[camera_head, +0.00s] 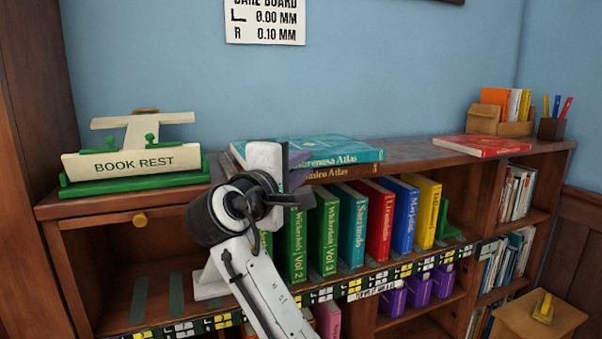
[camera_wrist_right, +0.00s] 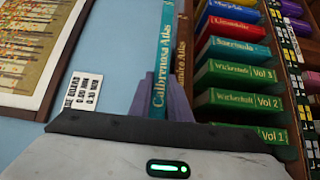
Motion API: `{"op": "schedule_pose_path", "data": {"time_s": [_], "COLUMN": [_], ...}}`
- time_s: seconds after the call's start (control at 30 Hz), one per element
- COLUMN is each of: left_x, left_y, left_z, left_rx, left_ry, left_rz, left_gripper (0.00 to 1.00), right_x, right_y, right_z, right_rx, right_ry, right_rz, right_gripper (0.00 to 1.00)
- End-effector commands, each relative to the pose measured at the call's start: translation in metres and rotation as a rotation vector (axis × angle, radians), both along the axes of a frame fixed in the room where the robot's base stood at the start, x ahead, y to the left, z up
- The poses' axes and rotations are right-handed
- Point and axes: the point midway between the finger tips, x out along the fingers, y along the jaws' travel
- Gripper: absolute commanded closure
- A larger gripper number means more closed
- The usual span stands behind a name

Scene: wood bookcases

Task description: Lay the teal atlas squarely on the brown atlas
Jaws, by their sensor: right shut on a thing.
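The teal atlas (camera_head: 340,152), lettered "Calbrenosa Atlas", lies flat on the bookcase top, directly above the brown atlas (camera_head: 352,172). In the head view its right end reaches slightly past the brown one's. Whether the two covers touch all over I cannot tell. My left gripper is out of view.
A green and cream book rest (camera_head: 125,165) stands at left on the bookcase top. A red book (camera_head: 482,146) lies at right, near a wooden box (camera_head: 500,122) and pen cup (camera_head: 552,128). The top between atlases and red book is clear.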

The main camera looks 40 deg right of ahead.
Motion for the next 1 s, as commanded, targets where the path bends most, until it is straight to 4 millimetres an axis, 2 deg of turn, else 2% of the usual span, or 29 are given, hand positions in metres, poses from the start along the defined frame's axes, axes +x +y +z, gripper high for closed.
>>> {"op": "schedule_pose_path", "data": {"time_s": [0.1, 0.3, 0.33, 0.43, 0.77, 0.87, 1.0], "left_x": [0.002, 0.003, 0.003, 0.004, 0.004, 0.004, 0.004], "left_y": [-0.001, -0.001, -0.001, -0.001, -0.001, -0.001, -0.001], "left_z": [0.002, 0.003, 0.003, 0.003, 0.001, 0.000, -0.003], "left_rx": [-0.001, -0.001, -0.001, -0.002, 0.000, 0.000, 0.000], "left_ry": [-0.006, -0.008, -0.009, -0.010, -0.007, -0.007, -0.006], "left_rz": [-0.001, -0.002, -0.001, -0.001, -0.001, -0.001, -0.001], "left_gripper": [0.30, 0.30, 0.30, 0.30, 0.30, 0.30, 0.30], "right_x": [-0.001, -0.001, 0.000, 0.000, -0.001, -0.005, -0.017], "right_y": [0.001, 0.001, 0.000, 0.000, 0.002, 0.010, 0.032], "right_z": [-0.009, -0.009, -0.014, -0.014, -0.014, -0.014, -0.015], "right_rx": [-0.008, -0.007, 0.000, 0.001, 0.001, 0.000, 0.002], "right_ry": [-0.010, -0.012, 0.000, -0.001, -0.001, -0.002, -0.003], "right_rz": [0.001, 0.002, 0.001, 0.001, 0.002, 0.004, 0.006], "right_gripper": [1.00, 1.00, 0.81, 0.65, 0.64, 0.64, 0.64]}}
